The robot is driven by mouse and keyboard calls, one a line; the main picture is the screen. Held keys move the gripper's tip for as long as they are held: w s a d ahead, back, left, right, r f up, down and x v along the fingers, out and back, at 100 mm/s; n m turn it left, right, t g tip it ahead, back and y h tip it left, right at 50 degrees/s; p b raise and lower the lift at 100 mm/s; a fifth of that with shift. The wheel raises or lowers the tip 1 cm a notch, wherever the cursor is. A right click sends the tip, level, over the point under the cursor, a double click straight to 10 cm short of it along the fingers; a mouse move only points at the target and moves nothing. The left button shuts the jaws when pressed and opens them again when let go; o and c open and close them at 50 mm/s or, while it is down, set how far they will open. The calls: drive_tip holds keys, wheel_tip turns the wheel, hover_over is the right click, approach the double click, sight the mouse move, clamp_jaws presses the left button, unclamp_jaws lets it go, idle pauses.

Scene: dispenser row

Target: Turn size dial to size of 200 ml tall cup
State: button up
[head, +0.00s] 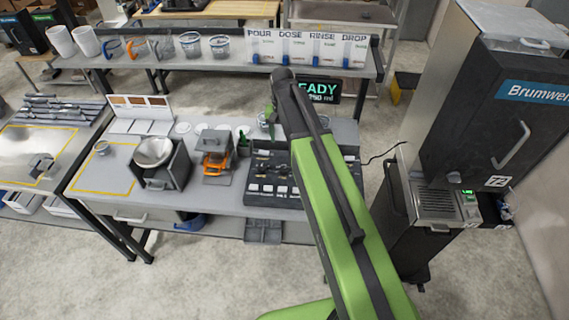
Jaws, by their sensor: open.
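A dark control panel (268,186) with several knobs and pale labels sits on the grey bench. My green arm crosses its right part, and I cannot tell which knob is the size dial. A display (322,90) behind the arm shows "EADY" and a volume ending in "50 ml", its left side covered. Several cups stand on the back shelf: white tall ones (60,41) at left, then handled and clear ones (190,45). I cannot read their sizes. My gripper (269,118) is mostly hidden behind my arm, above the bench behind the panel, apart from the knobs.
A metal bowl on a dark stand (155,155), an orange device (216,150) and a small green item (244,137) stand left of the panel. A sign (305,50) reads pour, dose, rinse, drop. A tall Brumwerk machine (500,110) stands right. Floor is open in front.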

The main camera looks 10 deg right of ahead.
sight(283, 169)
wheel_tip(283, 169, down, 18)
drive_tip(key=b, duration=1.7)
drive_tip(key=shift+w+d+r, duration=0.1)
drive_tip(key=shift+r, duration=0.1)
drive_tip(key=shift+r, duration=0.1)
drive_tip(key=shift+c, duration=0.4)
clamp_jaws()
